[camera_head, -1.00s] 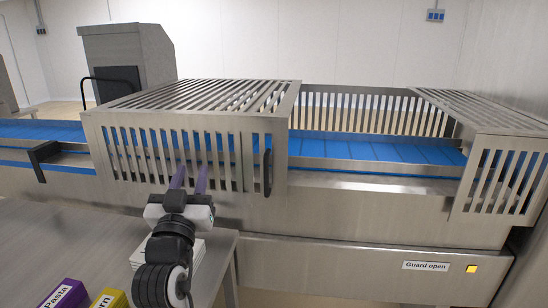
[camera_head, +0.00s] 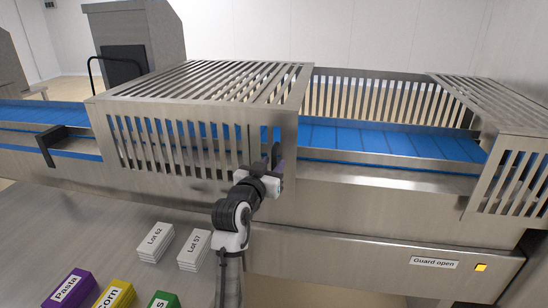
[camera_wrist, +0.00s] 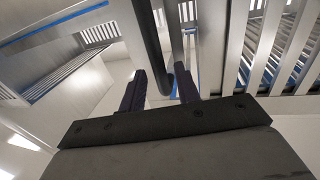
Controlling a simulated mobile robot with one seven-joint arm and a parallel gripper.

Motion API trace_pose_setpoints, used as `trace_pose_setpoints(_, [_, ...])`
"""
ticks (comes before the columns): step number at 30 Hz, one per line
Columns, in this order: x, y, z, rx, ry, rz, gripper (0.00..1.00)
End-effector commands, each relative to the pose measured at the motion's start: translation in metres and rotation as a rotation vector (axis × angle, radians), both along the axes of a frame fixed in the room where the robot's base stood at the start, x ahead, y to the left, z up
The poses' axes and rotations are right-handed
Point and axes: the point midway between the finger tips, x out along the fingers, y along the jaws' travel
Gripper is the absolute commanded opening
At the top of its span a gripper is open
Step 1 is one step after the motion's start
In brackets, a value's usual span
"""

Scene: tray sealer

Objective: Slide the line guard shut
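The line guard (camera_head: 170,150), a slatted metal cover, stands at the left over the blue conveyor, with an open gap between it and the fixed slatted cover (camera_head: 510,185) at the right. Its dark upright handle (camera_head: 276,152) is at the guard's right end, partly hidden by my gripper (camera_head: 276,172). In the wrist view the handle (camera_wrist: 152,45) runs between the two purple fingers of my gripper (camera_wrist: 160,85). The fingers are apart, with space beside the handle, so it does not look clamped. A label reads "Guard open" (camera_head: 434,262), beside a lit yellow lamp (camera_head: 481,268).
The blue belt (camera_head: 400,145) shows bare in the gap. On the table (camera_head: 70,215) at the lower left are two white stacks, Lot 62 (camera_head: 155,243) and Lot 57 (camera_head: 194,250), plus purple (camera_head: 72,287), yellow (camera_head: 116,295) and green (camera_head: 163,300) boxes.

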Motion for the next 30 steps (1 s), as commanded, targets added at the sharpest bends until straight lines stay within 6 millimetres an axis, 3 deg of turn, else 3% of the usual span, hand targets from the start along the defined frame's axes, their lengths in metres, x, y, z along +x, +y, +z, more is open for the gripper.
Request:
trace_pose_setpoints(6, [0.017,-0.007,0.001,0.001,-0.001,0.001,0.32])
trace_pose_setpoints(15, [0.019,-0.008,0.000,0.001,-0.001,0.001,0.32])
trace_pose_setpoints(22, [0.018,-0.007,0.000,0.001,-0.001,0.001,0.02])
trace_pose_setpoints(30, [0.018,-0.007,0.000,0.000,-0.001,0.001,0.00])
